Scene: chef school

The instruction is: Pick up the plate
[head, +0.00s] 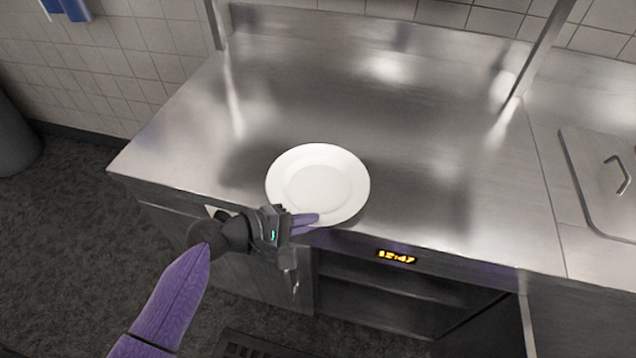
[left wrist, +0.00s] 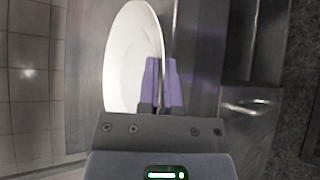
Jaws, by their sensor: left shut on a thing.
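The white round plate (head: 318,182) is at the front edge of the steel counter, in the middle of the head view. My left gripper (head: 304,222) is shut on the plate's near rim, with its purple fingers at the front edge. In the left wrist view the plate (left wrist: 128,58) appears nearly edge-on, and the fingers (left wrist: 163,84) lie on either side of its rim. Whether the plate still touches the counter, I cannot tell. My right gripper is in neither view.
The steel counter (head: 420,130) is bare around the plate. Open shelves with a lit clock display (head: 396,257) are below its front edge. A metal lid with a handle (head: 606,178) lies at the right. Upright posts stand at the back.

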